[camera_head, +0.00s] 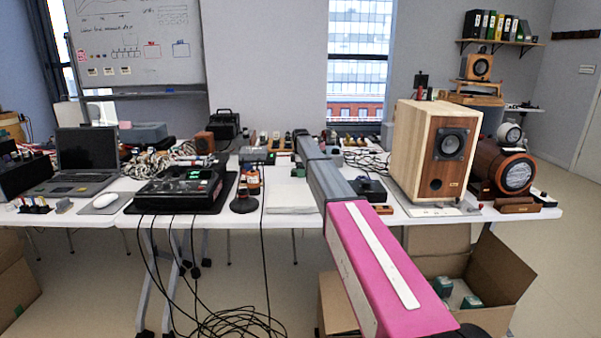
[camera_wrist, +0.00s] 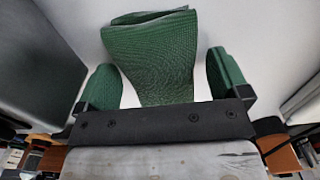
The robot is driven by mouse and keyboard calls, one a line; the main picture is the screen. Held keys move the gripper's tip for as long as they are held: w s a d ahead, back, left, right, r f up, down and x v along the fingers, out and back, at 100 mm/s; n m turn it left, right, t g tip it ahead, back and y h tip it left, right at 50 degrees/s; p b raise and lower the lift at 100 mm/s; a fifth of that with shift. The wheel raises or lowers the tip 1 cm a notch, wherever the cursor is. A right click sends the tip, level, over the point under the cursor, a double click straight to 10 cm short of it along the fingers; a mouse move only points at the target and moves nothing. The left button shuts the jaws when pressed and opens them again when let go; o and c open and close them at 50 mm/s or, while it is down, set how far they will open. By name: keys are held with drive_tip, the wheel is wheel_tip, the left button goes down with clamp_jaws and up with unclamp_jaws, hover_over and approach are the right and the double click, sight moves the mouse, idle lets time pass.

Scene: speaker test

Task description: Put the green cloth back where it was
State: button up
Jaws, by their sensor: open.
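The green cloth (camera_wrist: 155,60) shows in the wrist view as a folded, ribbed-looking piece on a white surface. It lies between and beyond the two fingers of my gripper (camera_wrist: 162,62). My gripper is open, with one green finger to the left of the cloth and one to the right. A narrow gap shows between each finger and the cloth, so neither seems to press on it. The height of the fingers above the surface is hard to tell.
An open cardboard box (camera_head: 500,270) stands on the floor at right. Cables hang at the front.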

wheel_tip(320, 180, up, 12)
idle(0.5)
drive_tip(key=shift+s, duration=0.1)
